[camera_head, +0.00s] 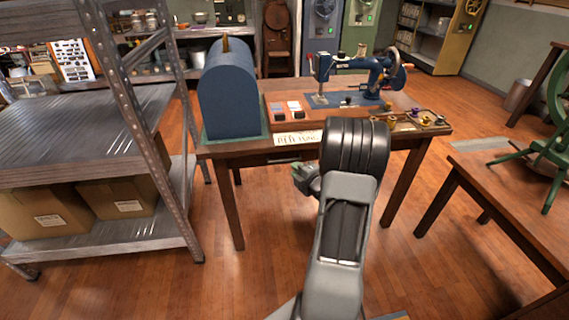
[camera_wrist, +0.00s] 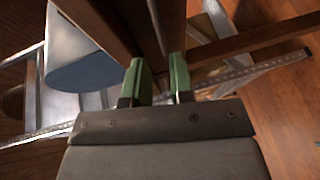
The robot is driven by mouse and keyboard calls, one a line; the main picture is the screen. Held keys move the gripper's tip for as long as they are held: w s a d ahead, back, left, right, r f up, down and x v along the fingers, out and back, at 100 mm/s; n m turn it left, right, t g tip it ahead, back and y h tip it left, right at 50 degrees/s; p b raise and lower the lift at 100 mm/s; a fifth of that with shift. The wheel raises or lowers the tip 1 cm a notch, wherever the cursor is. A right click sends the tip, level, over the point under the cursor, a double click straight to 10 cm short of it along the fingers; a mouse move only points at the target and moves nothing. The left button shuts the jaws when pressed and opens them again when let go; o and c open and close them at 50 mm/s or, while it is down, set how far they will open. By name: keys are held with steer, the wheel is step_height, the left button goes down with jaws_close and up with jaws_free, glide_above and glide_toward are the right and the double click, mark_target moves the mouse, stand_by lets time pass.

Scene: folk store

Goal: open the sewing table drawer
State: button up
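The wooden sewing table (camera_head: 250,148) stands in the middle of the head view, with a blue sewing machine (camera_head: 350,80) on top. Its drawer front (camera_head: 262,159) is under the tabletop, with a dark handle partly seen; my arm hides its right part. The drawer looks shut. My gripper (camera_head: 300,178) is just in front of and below the drawer front, partly hidden by my wrist. In the wrist view, the green fingers of my gripper (camera_wrist: 161,75) are apart, with dark wood beyond them. I see no handle between them.
A blue arched case (camera_head: 230,90) stands on the table's left end; small sewing items lie at its right. A metal shelf (camera_head: 95,150) with cardboard boxes is close on the left. Another wooden table (camera_head: 510,195) is at the right. The floor in front is clear.

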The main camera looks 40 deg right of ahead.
mark_target(285, 161)
steer(key=w, duration=0.2)
steer(key=w+f, duration=0.1)
steer(key=w, duration=0.2)
steer(key=w+b, duration=0.1)
steer(key=w, duration=0.2)
steer(key=shift+w+d+f, duration=0.2)
steer(key=shift+f, duration=0.05)
steer(key=shift+c, duration=0.3)
jaws_close()
